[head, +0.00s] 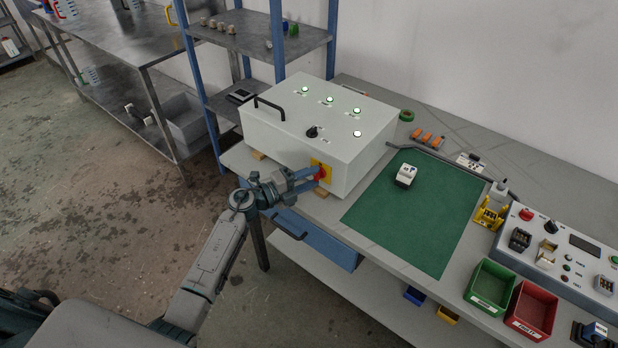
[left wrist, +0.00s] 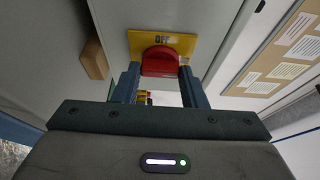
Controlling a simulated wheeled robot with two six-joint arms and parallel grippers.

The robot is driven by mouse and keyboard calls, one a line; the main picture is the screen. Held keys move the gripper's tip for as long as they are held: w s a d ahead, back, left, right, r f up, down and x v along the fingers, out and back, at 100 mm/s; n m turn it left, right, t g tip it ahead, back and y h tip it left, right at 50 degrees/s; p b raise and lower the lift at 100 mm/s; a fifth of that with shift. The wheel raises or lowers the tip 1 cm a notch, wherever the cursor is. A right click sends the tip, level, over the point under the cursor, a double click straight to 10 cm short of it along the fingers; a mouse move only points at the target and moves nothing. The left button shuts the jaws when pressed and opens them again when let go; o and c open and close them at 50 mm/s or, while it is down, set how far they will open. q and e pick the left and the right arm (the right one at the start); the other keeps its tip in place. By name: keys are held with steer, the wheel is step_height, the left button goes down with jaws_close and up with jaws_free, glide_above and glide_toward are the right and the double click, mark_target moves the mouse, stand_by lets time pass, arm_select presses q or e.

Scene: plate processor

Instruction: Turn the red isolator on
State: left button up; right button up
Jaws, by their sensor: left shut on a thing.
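The red isolator (head: 321,173) is a red rotary handle on a yellow plate (head: 315,164), low on the front of a white control box (head: 345,153). In the left wrist view, the red handle (left wrist: 160,62) sits between my two fingers, and the yellow plate (left wrist: 178,42) behind it shows the word OFF. My left gripper (head: 313,174) is shut on the handle from the front; its fingers also show in the left wrist view (left wrist: 158,80). The fingers hide the handle's sides. My right gripper is not in view.
The box top carries several lit green lamps, a black knob (head: 312,132) and a black handle (head: 268,105). The box stands on a grey bench with a green mat (head: 430,215) to its right. Green (head: 490,286) and red (head: 531,308) bins stand further right. A blue drawer (head: 316,238) lies below.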

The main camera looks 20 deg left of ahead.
arm_select(q)
steer(key=shift+f, duration=0.1)
steer(key=o, duration=1)
steer(key=b+v, duration=0.3)
steer(key=v, duration=0.7)
steer(key=shift+s+a, duration=0.25)
steer(key=shift+s, duration=0.1)
